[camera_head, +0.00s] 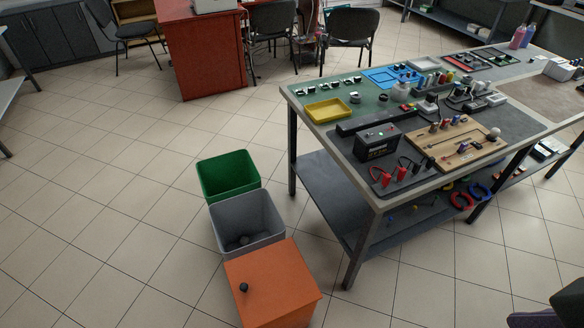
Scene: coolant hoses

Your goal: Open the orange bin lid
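The orange bin (290,312) stands on the tiled floor at the bottom of the head view, nearest in a row of bins. Its flat orange lid (275,275) lies shut on top, so the inside is hidden. A small black round knob (243,287) sticks up near the lid's left edge. The bin's lower part is cut off by the picture's bottom edge. Neither of my grippers shows in this view, and nothing touches the lid or knob.
An open grey bin (225,212) with dark items inside and an open green bin (216,167) stand behind the orange one. A cluttered workbench (364,195) with a lower shelf is close on the right. The floor to the left is clear.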

